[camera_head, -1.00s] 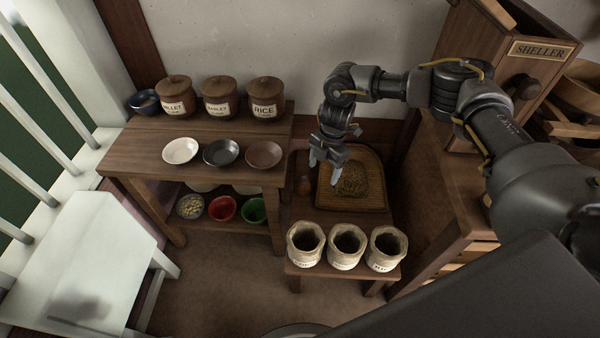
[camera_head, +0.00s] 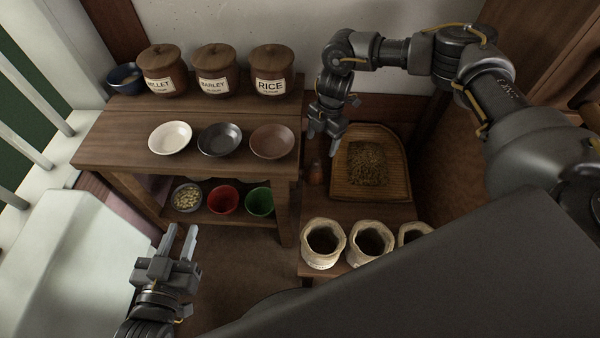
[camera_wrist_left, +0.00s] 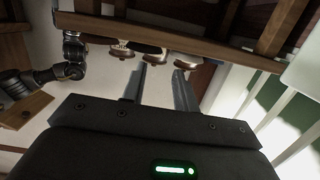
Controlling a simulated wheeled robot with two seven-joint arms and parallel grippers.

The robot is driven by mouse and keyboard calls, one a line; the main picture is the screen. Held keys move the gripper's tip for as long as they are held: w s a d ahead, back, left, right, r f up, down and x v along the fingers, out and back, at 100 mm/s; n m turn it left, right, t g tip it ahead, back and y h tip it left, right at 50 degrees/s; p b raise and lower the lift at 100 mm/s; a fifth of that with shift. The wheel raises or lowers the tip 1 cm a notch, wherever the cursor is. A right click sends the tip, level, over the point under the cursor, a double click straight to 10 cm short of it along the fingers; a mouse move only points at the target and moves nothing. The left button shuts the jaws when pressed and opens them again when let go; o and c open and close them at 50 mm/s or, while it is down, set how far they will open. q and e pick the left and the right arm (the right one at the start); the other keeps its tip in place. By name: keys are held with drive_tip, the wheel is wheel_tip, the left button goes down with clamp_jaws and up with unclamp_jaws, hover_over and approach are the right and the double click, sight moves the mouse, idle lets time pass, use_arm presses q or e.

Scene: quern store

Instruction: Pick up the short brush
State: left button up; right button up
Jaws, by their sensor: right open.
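A wooden table (camera_head: 115,150) holds lidded jars and bowls, including a white bowl (camera_head: 170,138). Its lower shelf holds a red bowl (camera_head: 223,200) and a green bowl (camera_head: 259,201). Sacks, such as the left sack (camera_head: 322,258), stand along the bench front. Grain lies in the tray.

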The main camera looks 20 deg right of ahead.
sight(315, 166)
wheel_tip(315, 166, down, 2)
drive_tip(key=shift+f+b, duration=0.1)
drive_tip(key=shift+b, duration=0.6)
drive_tip(key=shift+w, duration=0.1)
drive_tip(key=f, duration=0.1)
drive_tip(key=f+b, duration=0.1)
drive_tip(key=f, duration=0.2)
drive_tip(key=shift+a+f, duration=0.15)
drive_tip(key=shift+a, duration=0.2)
drive_tip(key=shift+a+f, duration=0.15)
drive_tip(key=shift+f, duration=0.4)
drive_tip(key=f+b, duration=0.1)
drive_tip(key=f, duration=0.1)
drive_tip(key=f+b, duration=0.1)
drive_tip(key=f, duration=0.1)
drive_tip(key=shift+a+f, duration=0.2)
drive_tip(key=shift+f, duration=0.05)
drive_tip(key=shift+a+f+b, duration=0.1)
drive_tip(key=shift+f+b, duration=0.2)
drive_tip(key=shift+f, duration=0.05)
use_arm(q)
drive_tip(key=s+r+t+h, duration=0.3)
drive_tip(key=r+t, duration=0.6)
drive_tip(key=r, duration=0.3)
drive_tip(key=shift+s+a+r+h, duration=0.2)
drive_tip(key=shift+a+h, duration=0.25)
drive_tip(key=shift+h, duration=0.35)
use_arm(e)
drive_tip(key=c, duration=1.1)
